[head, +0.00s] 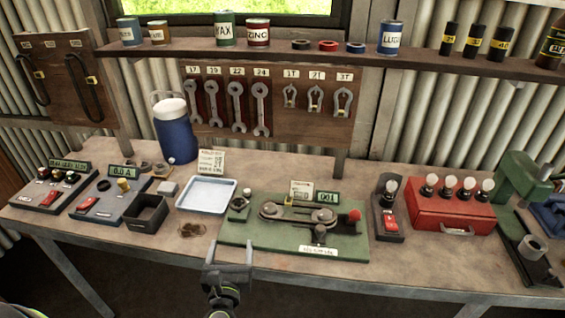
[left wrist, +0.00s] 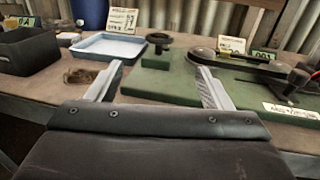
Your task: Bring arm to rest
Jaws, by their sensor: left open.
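My left gripper (head: 228,254) is at the front edge of the bench, low in the head view, below the gap between the white tray and the green board. Its two fingers stand apart with nothing between them. In the left wrist view the open fingers (left wrist: 158,90) point toward the bench, with the tray (left wrist: 112,46) beyond the left finger and the green board (left wrist: 180,82) beyond the right finger. My right gripper is in neither view.
The workbench (head: 290,262) holds a black open box (head: 147,213), a blue-rimmed tray (head: 207,194), a green board with a belt mechanism (head: 240,238), and a red bulb case (head: 455,215). A brown patch (head: 192,230) lies near the front edge. A shelf (head: 300,54) runs above.

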